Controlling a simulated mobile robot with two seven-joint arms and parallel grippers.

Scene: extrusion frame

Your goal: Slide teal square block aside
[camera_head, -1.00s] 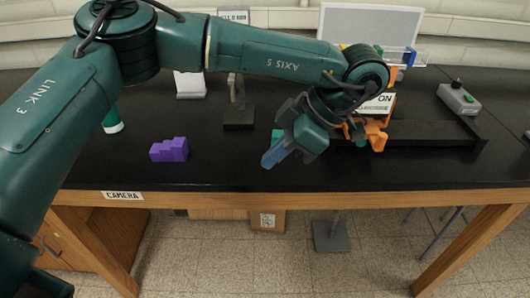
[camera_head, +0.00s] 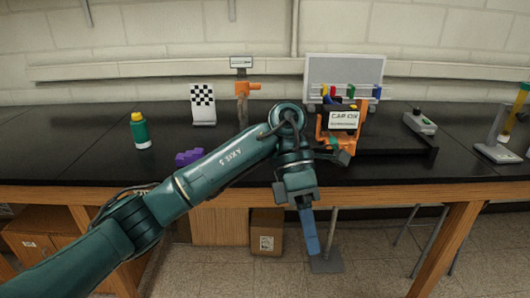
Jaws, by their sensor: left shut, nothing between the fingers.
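No teal square block can be made out now; my left arm covers part of the tabletop where it may be hidden. My left gripper (camera_head: 312,250) has blue fingers pointing down. It is shut and empty, and in the picture it hangs across and below the front edge of the black table (camera_head: 80,171). My right gripper is out of view.
A purple stepped block (camera_head: 188,157) lies left of my forearm. A green bottle (camera_head: 140,131), a checkered board (camera_head: 203,104) and an orange fixture with a sign (camera_head: 342,122) stand farther back. A grey button box (camera_head: 420,122) is at right. The left front tabletop is clear.

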